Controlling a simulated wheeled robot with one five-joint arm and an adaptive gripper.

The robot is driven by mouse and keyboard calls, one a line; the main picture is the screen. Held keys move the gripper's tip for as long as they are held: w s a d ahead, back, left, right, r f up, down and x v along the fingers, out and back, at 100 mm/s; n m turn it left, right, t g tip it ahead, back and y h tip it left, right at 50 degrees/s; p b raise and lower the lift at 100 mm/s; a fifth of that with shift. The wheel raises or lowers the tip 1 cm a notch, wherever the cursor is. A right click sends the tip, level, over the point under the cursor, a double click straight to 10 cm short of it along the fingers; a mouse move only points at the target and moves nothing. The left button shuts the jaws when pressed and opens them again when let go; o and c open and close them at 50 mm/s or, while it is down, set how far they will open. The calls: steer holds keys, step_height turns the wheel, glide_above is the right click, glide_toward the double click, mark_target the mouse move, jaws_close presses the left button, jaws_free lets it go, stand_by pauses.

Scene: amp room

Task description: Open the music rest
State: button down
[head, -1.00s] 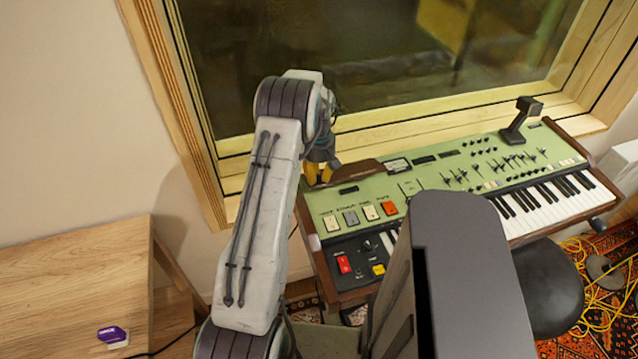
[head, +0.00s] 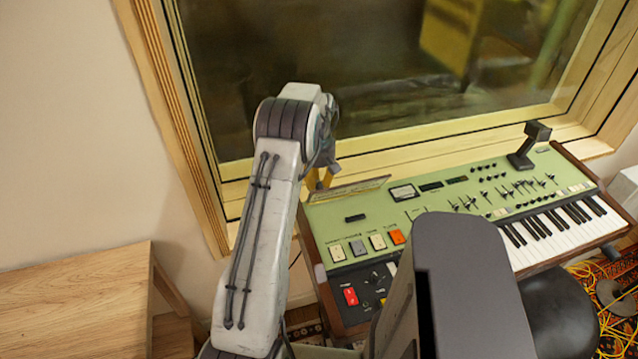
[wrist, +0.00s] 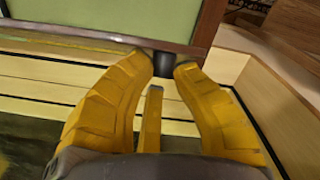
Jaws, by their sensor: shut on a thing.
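The music rest (head: 352,188) is a thin panel along the back left edge of the green synthesizer (head: 330,224). In the head view it stands tilted up and I see it nearly edge-on. My gripper (head: 320,180) is at its left end, partly hidden behind my arm. In the wrist view my gripper's yellow fingers (wrist: 164,70) are closed around a small dark piece (wrist: 164,60) at the brown edge of a green panel (wrist: 100,18). The dark piece appears to belong to the rest, but its join is hard to see.
A wooden window frame (head: 400,143) and glass stand close behind the synthesizer. A dark stand (head: 531,145) rises at its back right. A wooden table (head: 75,300) is at left. A dark stool (head: 560,310) and yellow cables (head: 605,325) are at lower right.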

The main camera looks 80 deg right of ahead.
steer(key=shift+w+d+f, duration=0.2)
steer(key=shift+w+d, duration=0.15)
steer(key=shift+d, duration=0.3)
steer(key=shift+d+r, duration=0.1)
steer(key=shift+d, duration=0.05)
stand_by(1.0)
steer(key=c, duration=1.1)
jaws_free()
step_height(320, 180, up, 12)
